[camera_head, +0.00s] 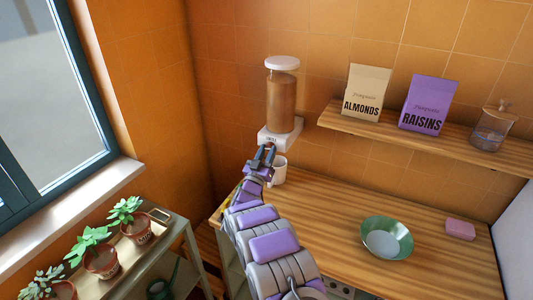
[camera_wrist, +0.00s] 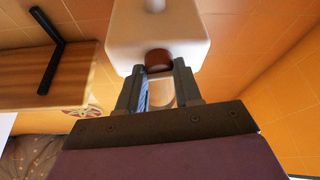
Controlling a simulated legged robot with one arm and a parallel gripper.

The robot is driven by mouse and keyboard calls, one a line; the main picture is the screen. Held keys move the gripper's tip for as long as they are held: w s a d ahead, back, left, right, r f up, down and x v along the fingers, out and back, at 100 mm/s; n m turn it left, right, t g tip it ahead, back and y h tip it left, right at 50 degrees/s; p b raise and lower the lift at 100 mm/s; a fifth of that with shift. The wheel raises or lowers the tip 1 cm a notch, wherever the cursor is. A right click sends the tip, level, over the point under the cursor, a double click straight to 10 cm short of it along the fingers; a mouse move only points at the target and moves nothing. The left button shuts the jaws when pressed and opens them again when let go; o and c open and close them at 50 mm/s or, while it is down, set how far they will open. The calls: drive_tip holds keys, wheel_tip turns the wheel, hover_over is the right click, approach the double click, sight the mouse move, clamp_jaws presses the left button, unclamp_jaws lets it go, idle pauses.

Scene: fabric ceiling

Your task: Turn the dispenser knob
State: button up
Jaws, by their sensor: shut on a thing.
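The dispenser (camera_head: 281,100) is mounted on the tiled wall, with a white lid, a clear body full of brown contents and a white base (camera_wrist: 170,30). In the wrist view, its round brown knob (camera_wrist: 159,58) sticks out of the base. My gripper (camera_head: 265,153) reaches up to the front of the base. In the wrist view, my gripper (camera_wrist: 160,70) has one finger on each side of the knob and is shut on it. In the head view, the fingers hide the knob.
A white mug (camera_head: 279,171) stands on the wooden counter (camera_head: 330,205) below the dispenser. A shelf (camera_head: 430,142) at right holds almond and raisin bags and a glass jar. A green bowl (camera_head: 386,237) and a pink block (camera_head: 460,229) lie on the counter. Potted plants stand at left.

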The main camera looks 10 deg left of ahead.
drive_tip(key=m, duration=0.1)
drive_tip(key=m+h, duration=0.1)
drive_tip(key=m, duration=0.1)
drive_tip(key=m+h, duration=0.1)
drive_tip(key=shift+a+f+g+b, duration=0.1)
drive_tip(key=shift+a+g+b, duration=0.15)
drive_tip(key=shift+g+b, duration=0.15)
drive_tip(key=shift+m+h, duration=0.6)
drive_tip(key=shift+m, duration=0.9)
drive_tip(key=o, duration=1)
drive_tip(key=shift+g, duration=0.3)
drive_tip(key=p+v, duration=0.1)
drive_tip(key=v, duration=1.6)
drive_tip(key=shift+a+f+p, duration=0.1)
drive_tip(key=shift+a+p, duration=0.1)
drive_tip(key=shift+p, duration=0.1)
